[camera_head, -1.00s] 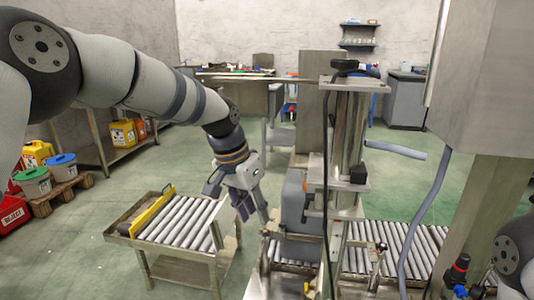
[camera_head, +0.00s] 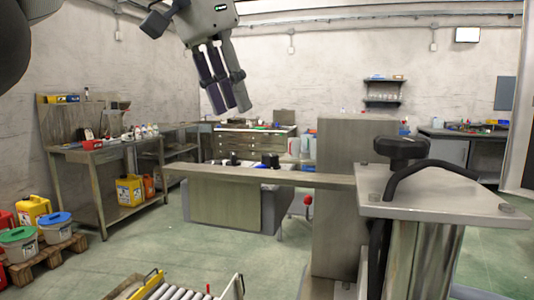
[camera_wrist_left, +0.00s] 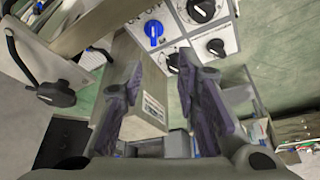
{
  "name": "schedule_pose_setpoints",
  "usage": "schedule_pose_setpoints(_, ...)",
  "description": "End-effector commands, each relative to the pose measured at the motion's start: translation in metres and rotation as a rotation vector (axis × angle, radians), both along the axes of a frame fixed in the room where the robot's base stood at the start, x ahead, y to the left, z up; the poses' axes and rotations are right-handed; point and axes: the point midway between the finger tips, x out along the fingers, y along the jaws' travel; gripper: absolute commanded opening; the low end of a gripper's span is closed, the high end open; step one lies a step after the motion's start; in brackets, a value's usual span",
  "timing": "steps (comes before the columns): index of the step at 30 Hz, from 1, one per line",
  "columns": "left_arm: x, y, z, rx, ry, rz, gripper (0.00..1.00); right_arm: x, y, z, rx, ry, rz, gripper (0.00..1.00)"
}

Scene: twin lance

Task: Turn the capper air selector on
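My left gripper (camera_head: 226,108) hangs at the top of the head view, fingers pointing down, with nothing between them. In the left wrist view its two fingers (camera_wrist_left: 160,72) stand apart. Ahead of them a white panel (camera_wrist_left: 182,28) carries a blue knob (camera_wrist_left: 153,30) and several black knobs, one at the upper right (camera_wrist_left: 203,10). The fingertips are apart from the blue knob. I cannot read which knob is the capper air selector. My right gripper is not in view.
A metal column with a top plate (camera_head: 440,200) and a black star knob (camera_head: 401,148) stands close at right. A small roller table (camera_head: 165,290) is at the bottom. Benches (camera_head: 95,155) line the back left. Green floor (camera_head: 150,240) is open between.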

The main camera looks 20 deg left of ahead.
Motion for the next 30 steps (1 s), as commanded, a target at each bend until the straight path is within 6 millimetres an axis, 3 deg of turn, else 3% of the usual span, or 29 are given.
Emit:
schedule_pose_setpoints(5, 0.003, -0.003, -0.012, 0.0, -0.001, -0.001, 0.29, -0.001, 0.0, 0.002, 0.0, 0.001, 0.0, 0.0)
schedule_pose_setpoints(12, 0.021, -0.016, -0.068, 0.0, -0.002, -0.002, 0.29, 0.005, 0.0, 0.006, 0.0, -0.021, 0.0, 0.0)
schedule_pose_setpoints(18, 0.033, -0.023, -0.1, -0.002, -0.005, 0.0, 0.29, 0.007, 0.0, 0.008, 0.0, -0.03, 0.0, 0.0)
schedule_pose_setpoints(29, 0.037, -0.024, -0.109, -0.001, -0.005, 0.001, 0.29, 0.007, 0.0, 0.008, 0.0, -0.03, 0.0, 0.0)
schedule_pose_setpoints(30, 0.037, -0.024, -0.109, -0.001, -0.005, 0.001, 0.2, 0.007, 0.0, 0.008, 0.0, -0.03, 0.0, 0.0)
